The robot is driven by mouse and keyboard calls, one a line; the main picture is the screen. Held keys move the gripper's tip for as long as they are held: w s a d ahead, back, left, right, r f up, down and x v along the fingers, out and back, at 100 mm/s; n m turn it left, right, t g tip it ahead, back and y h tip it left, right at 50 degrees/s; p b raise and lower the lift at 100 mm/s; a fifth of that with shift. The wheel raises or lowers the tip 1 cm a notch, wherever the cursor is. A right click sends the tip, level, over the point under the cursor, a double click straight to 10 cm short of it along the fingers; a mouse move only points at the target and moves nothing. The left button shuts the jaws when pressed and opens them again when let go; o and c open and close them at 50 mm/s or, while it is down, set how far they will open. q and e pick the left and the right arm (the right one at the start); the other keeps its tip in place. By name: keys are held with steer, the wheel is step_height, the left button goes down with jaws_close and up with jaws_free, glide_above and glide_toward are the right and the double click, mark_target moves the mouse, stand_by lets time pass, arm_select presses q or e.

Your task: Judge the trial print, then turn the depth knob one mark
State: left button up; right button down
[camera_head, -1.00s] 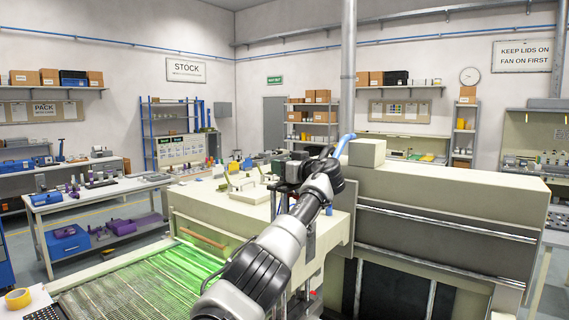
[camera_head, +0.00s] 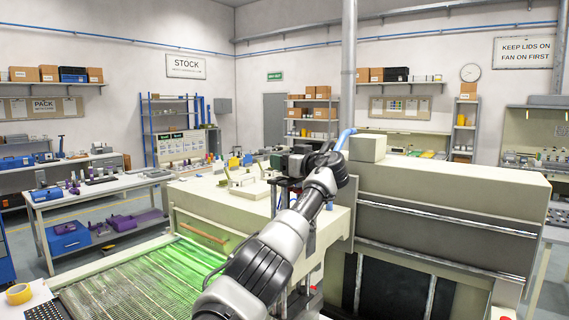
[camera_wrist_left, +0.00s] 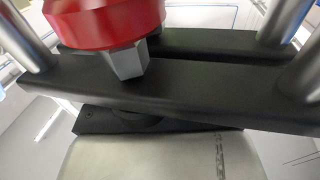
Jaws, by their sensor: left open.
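My left arm reaches up from the bottom of the head view to a small black-framed press on the cream bench. My left gripper (camera_head: 296,164) is small and dark there, among the press parts, and its fingertips are hard to make out. In the left wrist view a round red knob (camera_wrist_left: 104,22) with a grey faceted piece (camera_wrist_left: 126,60) under it sits close above a black crossbar (camera_wrist_left: 195,88). No fingers show around the knob in that view. I cannot make out the trial print or the depth marks. My right gripper is out of view.
Bright metal posts (camera_wrist_left: 286,20) flank the crossbar. A pale surface (camera_wrist_left: 150,158) with a dark marked strip lies below. A green-lit mesh conveyor (camera_head: 150,280) runs at lower left, and a large cream housing (camera_head: 440,195) stands right of my arm.

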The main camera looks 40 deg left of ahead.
arm_select(q)
steer(key=s+d+b, duration=0.1)
steer(key=d+b, duration=0.4)
steer(key=d, duration=0.5)
steer(key=shift+b, duration=0.3)
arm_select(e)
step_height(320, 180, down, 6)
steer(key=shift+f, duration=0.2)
arm_select(q)
steer(key=a+t+p, duration=0.1)
steer(key=a+p, duration=0.1)
steer(key=a, duration=0.1)
steer(key=a+m+t+p, duration=0.1)
steer(key=a+p, duration=0.1)
steer(key=a, duration=0.1)
steer(key=w+a+m+t+p, duration=0.1)
steer(key=a+p, duration=0.1)
steer(key=a, duration=0.1)
steer(key=shift+a+f+h+p, duration=0.1)
steer(key=shift+a+h+p, duration=0.2)
steer(key=shift+a, duration=0.05)
steer(key=shift+w+a+f+t, duration=0.2)
steer(key=shift+a+t, duration=0.1)
steer(key=shift+a, duration=0.25)
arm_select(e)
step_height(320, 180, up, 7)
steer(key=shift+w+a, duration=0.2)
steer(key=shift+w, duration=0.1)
